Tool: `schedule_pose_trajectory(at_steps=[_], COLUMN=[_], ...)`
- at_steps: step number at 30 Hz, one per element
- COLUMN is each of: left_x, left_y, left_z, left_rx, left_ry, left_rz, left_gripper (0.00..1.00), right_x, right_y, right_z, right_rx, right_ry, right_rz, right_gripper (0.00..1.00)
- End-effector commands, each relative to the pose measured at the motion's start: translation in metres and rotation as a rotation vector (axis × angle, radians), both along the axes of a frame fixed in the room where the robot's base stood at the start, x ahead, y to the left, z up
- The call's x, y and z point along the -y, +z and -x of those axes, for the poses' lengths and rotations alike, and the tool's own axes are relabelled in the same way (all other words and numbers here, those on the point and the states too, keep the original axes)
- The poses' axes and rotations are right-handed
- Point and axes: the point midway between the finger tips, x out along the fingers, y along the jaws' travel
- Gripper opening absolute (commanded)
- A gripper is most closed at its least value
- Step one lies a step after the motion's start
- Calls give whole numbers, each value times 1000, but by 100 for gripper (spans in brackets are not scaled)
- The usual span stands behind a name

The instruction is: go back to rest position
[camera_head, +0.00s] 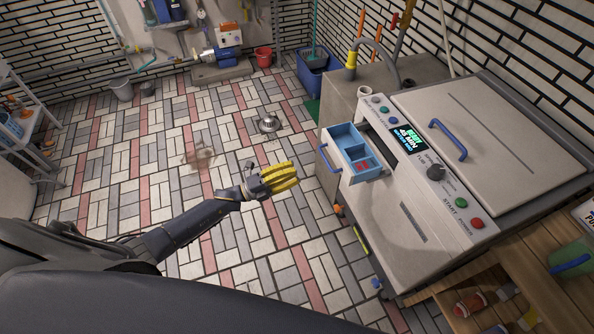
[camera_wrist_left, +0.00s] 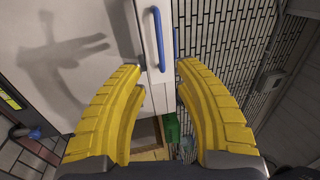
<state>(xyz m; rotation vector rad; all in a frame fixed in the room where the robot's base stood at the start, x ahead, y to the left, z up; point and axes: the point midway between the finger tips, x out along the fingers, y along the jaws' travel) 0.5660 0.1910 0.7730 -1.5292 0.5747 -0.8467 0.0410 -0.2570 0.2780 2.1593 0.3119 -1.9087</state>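My left gripper (camera_head: 293,174) has yellow fingers and is held out over the tiled floor, left of the washing machine (camera_head: 418,210). Its fingers stand apart with nothing between them in the left wrist view (camera_wrist_left: 161,68). The machine's blue detergent drawer (camera_head: 346,139) is pulled out, up and right of the gripper and apart from it. A blue handle (camera_wrist_left: 158,38) on a pale panel shows beyond the fingertips in the left wrist view. My right gripper is in neither view.
The machine's lid (camera_head: 490,110) is down. A wooden shelf unit (camera_head: 535,280) with a green container (camera_head: 572,258) stands at the lower right. A metal floor drain (camera_head: 268,124) lies beyond the gripper. A blue bin (camera_head: 312,72) stands at the back. Floor around the left gripper is clear.

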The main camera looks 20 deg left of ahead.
Motion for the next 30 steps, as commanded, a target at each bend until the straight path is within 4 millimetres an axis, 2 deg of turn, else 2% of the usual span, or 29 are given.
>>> schedule_pose_trajectory(at_steps=[14,18,20,23,24,26,30], left_x=[0,-6,-20,-56,-69,-88,-122], left_y=[0,-14,-32,-74,-98,-132,-210], left_z=[0,-9,-19,-38,-39,-35,-5], left_rx=[-12,-113,-206,-394,-479,-597,-839], left_ry=[-2,30,85,233,299,396,599], left_rz=[7,22,27,62,85,123,207], left_gripper=[32,32,32,32,32,32,32], right_x=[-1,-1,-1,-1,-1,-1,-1], right_y=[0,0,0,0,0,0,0], right_z=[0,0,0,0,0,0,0], right_rx=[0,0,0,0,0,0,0], right_ry=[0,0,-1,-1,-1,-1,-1], right_rz=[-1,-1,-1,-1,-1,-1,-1], right_gripper=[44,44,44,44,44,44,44])
